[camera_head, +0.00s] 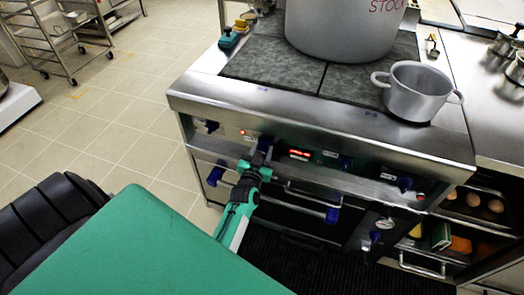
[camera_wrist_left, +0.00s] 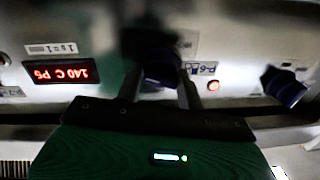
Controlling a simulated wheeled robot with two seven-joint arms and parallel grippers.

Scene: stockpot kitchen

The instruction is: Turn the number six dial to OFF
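The number six dial (camera_wrist_left: 160,72) is a dark blue knob on the steel front panel, beside a label reading P-6 (camera_wrist_left: 203,68). In the head view the dial (camera_head: 265,143) is partly hidden by my left gripper (camera_head: 259,160). In the left wrist view the two fingers of my left gripper (camera_wrist_left: 160,90) stand on either side of the dial, close to its sides. I cannot tell whether they press on it. Part of the panel around the dial is in shadow, and its pointer mark is unclear. An orange light (camera_wrist_left: 213,85) glows beside it. My right gripper is not in view.
Below run drawer handles (camera_head: 305,205). A stockpot (camera_head: 340,30) and small pot (camera_head: 415,92) stand on the stove.

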